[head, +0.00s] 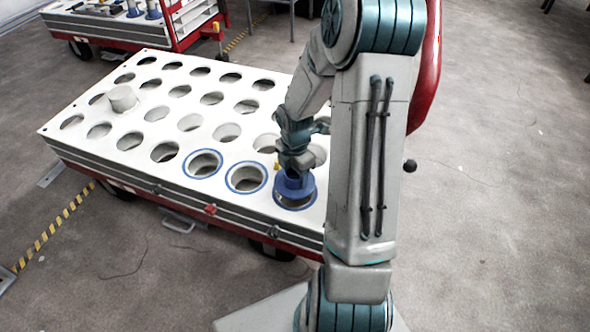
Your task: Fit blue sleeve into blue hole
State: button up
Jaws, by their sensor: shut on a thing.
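A blue sleeve (290,188) with a wide flange hangs upright under my gripper (294,172), which is shut on it. The sleeve is over the nearest hole at the front right of the white cart top (110,157). Part of that hole's opening shows dark below the sleeve. I cannot tell how far the sleeve reaches into it. Two more blue-ringed holes, a middle one (246,178) and a left one (203,163), are open and empty along the front edge.
The cart top has rows of plain holes. A pale cylinder (122,98) stands in one at the left. My arm hides the right side. A second red cart (145,25) with parts stands behind. The grey floor (480,200) at right is clear.

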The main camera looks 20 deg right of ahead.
aim_at(295, 183)
jog(key=shift+f, duration=0.7)
jog(key=shift+p, duration=0.65)
dwell(1.3)
jog(key=shift+f+b, duration=0.9)
jog(key=shift+f, duration=0.75)
jog(key=o, duration=1.2)
notch_tip(295, 183, up, 14)
jog(key=p, duration=0.6)
jog(key=shift+f, duration=0.1)
